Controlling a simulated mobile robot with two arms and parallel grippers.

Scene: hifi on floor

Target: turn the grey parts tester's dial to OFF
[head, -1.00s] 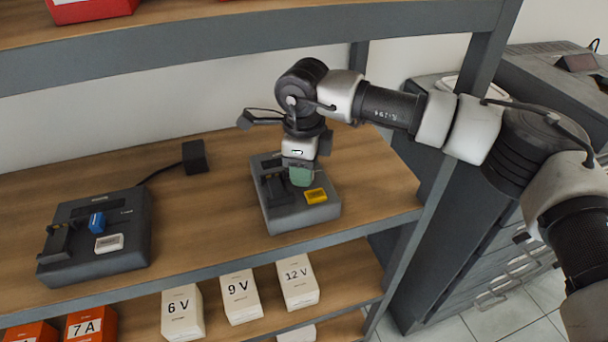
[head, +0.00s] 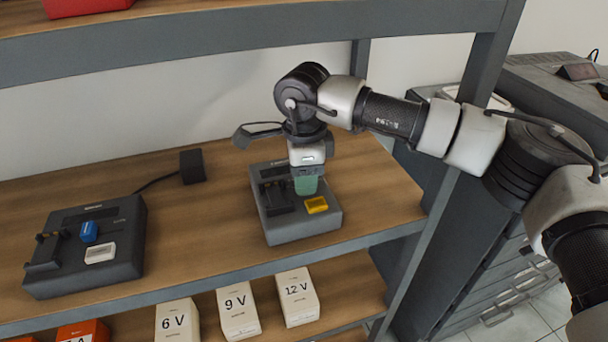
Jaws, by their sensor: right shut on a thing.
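A dark grey tester (head: 300,228) stands on the wooden shelf on the right, with a black slotted holder (head: 273,197) and a yellow display (head: 316,205) on top. My right gripper (head: 306,186) points straight down over its back right part. The gripper is shut on the tester's dial, which is mostly hidden; a green piece shows at the fingertips, and I cannot tell whether it is finger or dial. The dial's pointer and OFF mark cannot be read. A second dark grey tester (head: 85,270) on the left has a blue dial (head: 89,231) and a white display (head: 100,252). My left gripper is not in view.
A black power block (head: 192,166) with a cable stands behind, between the testers. White boxes marked 6 V (head: 177,322), 9 V (head: 238,313) and 12 V (head: 297,297) stand on the lower shelf. A rack post (head: 483,75) is close to my right arm. An upper shelf (head: 250,30) overhangs.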

